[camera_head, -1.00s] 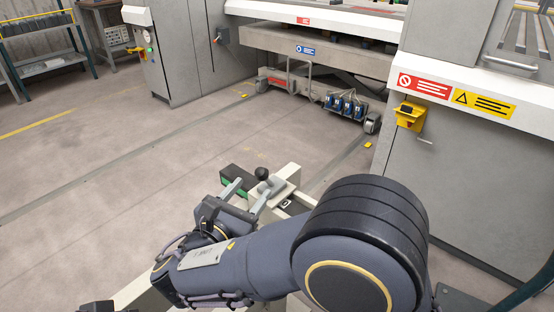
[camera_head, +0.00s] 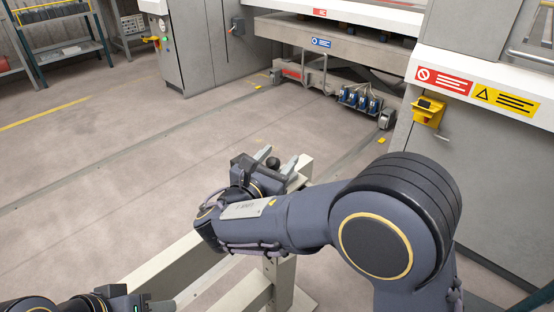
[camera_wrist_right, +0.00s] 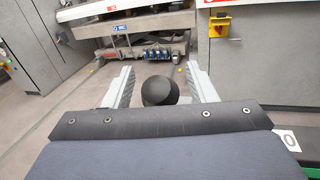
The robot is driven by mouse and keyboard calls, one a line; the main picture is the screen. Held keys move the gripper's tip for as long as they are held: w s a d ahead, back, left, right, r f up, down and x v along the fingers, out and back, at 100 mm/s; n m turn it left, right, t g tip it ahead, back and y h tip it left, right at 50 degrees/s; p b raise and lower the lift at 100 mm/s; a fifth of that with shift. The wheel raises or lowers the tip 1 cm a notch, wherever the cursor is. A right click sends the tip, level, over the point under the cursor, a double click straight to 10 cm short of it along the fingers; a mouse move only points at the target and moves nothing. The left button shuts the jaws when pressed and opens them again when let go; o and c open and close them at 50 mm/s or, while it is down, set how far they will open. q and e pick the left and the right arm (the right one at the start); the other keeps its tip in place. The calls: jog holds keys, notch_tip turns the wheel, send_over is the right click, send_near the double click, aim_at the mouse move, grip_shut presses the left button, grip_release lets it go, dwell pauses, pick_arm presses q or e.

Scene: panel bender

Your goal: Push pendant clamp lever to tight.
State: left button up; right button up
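The clamp lever's black ball knob (camera_head: 272,163) shows just past my right wrist, at the top of a pale beam frame. In the right wrist view the knob (camera_wrist_right: 159,90) sits between the two grey fingers, with visible gaps on both sides. My right gripper (camera_head: 277,159) is open around the knob and does not grip it. The lever's arm and the clamp body are hidden behind the gripper. My left gripper (camera_head: 128,301) is partly visible at the bottom left edge; its fingers are cut off.
The pale beam frame (camera_head: 255,290) stands below my right arm. A white label with a dark mark (camera_wrist_right: 288,138) is at the right in the wrist view. The grey machine (camera_head: 470,160) with a yellow holder (camera_head: 428,110) stands at the right. Open floor (camera_head: 110,150) lies left.

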grip_shut()
jog(key=shift+w+d+r+g+p, duration=0.15)
jog(key=shift+r+g+p, duration=0.2)
jog(key=shift+p, duration=0.5)
jog(key=g+y+p, duration=0.1)
jog(key=p, duration=0.1)
jog(key=w+d+g+y+p, duration=0.1)
jog(key=p, duration=0.2)
jog(key=m+g+y+p, duration=0.1)
jog(key=p, duration=0.2)
jog(key=shift+w+d+r+g, duration=0.15)
jog(key=shift+w+d+g, duration=0.15)
jog(key=shift+d, duration=0.1)
jog(key=g+y+p, duration=0.1)
jog(key=p, duration=0.1)
jog(key=w+d+f+g+y+p, duration=0.1)
jog(key=p, duration=0.2)
jog(key=m+g+y+p, duration=0.1)
jog(key=g+p, duration=0.1)
jog(key=p, duration=0.1)
jog(key=shift+w+d+f, duration=0.25)
jog(key=shift+w+d, duration=0.1)
jog(key=shift+w, duration=0.05)
jog(key=shift+w+d+f+g+y+p, duration=0.15)
jog(key=shift+f+g+y+p, duration=0.4)
jog(key=shift+p, duration=0.65)
jog(key=shift+o, duration=0.2)
grip_release()
